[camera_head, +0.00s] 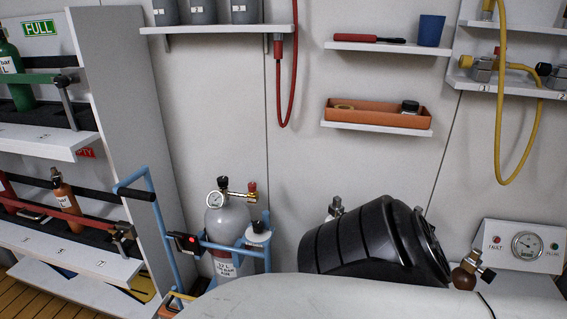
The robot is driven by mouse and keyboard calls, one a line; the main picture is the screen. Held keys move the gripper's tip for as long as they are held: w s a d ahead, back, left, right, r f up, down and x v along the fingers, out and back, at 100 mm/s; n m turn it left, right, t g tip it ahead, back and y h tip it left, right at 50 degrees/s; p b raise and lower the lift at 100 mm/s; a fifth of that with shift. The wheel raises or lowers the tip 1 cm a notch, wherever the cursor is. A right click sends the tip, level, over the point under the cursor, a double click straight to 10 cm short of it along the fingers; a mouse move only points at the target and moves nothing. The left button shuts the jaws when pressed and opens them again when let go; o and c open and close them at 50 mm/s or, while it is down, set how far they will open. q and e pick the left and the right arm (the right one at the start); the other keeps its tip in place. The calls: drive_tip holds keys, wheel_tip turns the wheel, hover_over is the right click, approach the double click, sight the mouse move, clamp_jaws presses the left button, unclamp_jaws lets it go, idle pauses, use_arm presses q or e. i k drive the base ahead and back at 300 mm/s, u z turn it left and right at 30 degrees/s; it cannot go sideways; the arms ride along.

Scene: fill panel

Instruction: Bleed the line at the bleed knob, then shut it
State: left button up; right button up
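A grey cylinder (228,225) stands upright in a blue frame, with a lettered label low on its front. On its top are a round gauge (217,198) and a brass fitting with a red knob (251,187) at its right end. I cannot tell which knob is the bleed knob. A sloped panel (520,246) with a gauge and small red and green round parts is at the right edge. Neither of my grippers can be made out.
A large black ribbed body (375,240) and a pale curved surface (330,296) block the lower middle. A red hose (293,75) and a yellow hose (499,120) hang on the wall. An orange tray (375,117) sits on a shelf. Cylinder racks stand left.

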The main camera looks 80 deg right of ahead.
sight(252, 185)
drive_tip(key=k, duration=0.35)
drive_tip(key=z, duration=1.05)
